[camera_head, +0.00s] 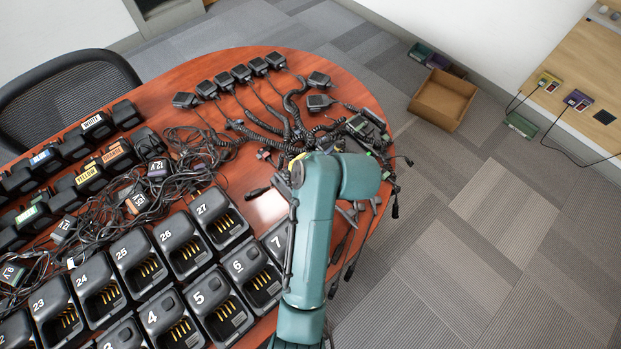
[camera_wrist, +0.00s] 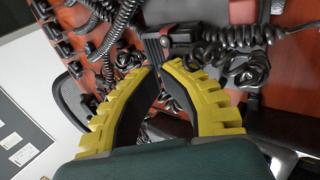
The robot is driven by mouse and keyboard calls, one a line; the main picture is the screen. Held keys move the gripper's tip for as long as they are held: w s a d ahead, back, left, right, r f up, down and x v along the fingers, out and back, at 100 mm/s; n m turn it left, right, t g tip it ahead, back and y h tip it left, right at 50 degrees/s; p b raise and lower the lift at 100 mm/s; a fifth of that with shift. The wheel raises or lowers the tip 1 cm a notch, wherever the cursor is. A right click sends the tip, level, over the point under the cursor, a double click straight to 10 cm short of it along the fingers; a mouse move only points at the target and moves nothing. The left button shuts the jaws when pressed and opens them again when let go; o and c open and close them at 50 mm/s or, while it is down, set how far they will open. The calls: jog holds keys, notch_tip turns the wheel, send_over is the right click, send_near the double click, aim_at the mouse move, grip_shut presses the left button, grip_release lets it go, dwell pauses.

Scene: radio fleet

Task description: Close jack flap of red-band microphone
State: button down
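In the wrist view, a black microphone with a red band (camera_wrist: 168,38) lies among coiled cords, just beyond my fingertips. Its jack flap is too small and dark to tell open from shut. My gripper (camera_wrist: 160,71) has yellow ribbed fingers with dark inner pads. Their tips almost meet, and I see nothing held between them. The tips look close to the microphone, but I cannot tell whether they touch it. In the head view, my teal arm covers most of the gripper and the red-band microphone cannot be made out.
The red-brown table (camera_head: 262,208) holds several microphones (camera_head: 241,73) with coiled cords at its far end. Numbered chargers (camera_head: 211,303), labelled radio gear (camera_head: 97,125) and tangled cables crowd the left. A cardboard box (camera_head: 442,98) stands on the floor.

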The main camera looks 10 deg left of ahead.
jog(key=shift+a, duration=0.15)
jog(key=shift+w+a+f+p, duration=0.1)
jog(key=shift+w+a+p, duration=0.1)
jog(key=shift+p, duration=0.15)
jog(key=shift+f, duration=0.35)
jog(key=shift+s+d+r+p, duration=0.25)
jog(key=shift+s+d+p, duration=0.15)
jog(key=shift+d+p, duration=0.25)
notch_tip(320, 180, up, 14)
jog(key=p, duration=0.6)
jog(key=shift+a, duration=0.2)
jog(key=shift+f, duration=0.1)
